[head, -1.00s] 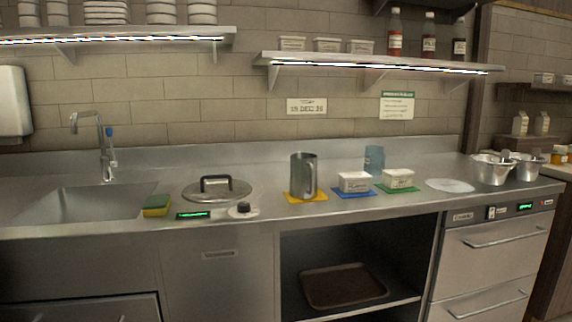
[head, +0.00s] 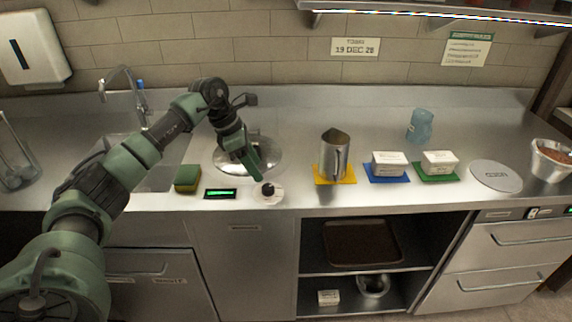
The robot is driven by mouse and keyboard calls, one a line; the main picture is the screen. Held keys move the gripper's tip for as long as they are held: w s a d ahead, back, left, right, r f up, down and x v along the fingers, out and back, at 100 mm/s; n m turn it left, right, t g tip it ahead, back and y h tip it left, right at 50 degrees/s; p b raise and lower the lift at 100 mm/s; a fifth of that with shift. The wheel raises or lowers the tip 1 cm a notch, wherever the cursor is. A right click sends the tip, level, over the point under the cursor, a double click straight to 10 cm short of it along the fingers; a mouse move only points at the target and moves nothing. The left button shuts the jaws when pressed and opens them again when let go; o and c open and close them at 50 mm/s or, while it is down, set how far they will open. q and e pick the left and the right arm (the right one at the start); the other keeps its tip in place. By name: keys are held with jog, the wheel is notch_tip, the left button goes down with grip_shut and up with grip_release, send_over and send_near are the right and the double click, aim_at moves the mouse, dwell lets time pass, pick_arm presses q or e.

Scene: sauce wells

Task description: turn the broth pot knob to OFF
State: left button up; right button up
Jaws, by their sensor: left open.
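The broth pot knob (head: 268,190) is a small dark knob on a pale round base at the counter's front edge. Its markings are too small to read. A small black display (head: 220,193) with a green readout sits left of it. The broth pot lid (head: 268,154), round and metal, lies behind the knob, partly hidden by my left arm. My left gripper (head: 257,174) points down just behind and left of the knob, apart from it as far as I can tell. It is open, with nothing seen between its fingers. My right gripper is not in view.
A yellow-green sponge (head: 187,178) lies left of the display by the sink. A metal pitcher (head: 334,155) stands on a yellow mat to the right. White tubs (head: 388,164) and a blue cup (head: 420,125) are farther right. Counter between knob and pitcher is clear.

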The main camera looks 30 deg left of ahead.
aim_at(268, 186)
pick_arm(q)
jog(key=p+x, duration=0.1)
jog(key=x, duration=0.6)
jog(key=shift+d+f+p, duration=0.1)
jog(key=shift+f+p, duration=0.2)
grip_shut()
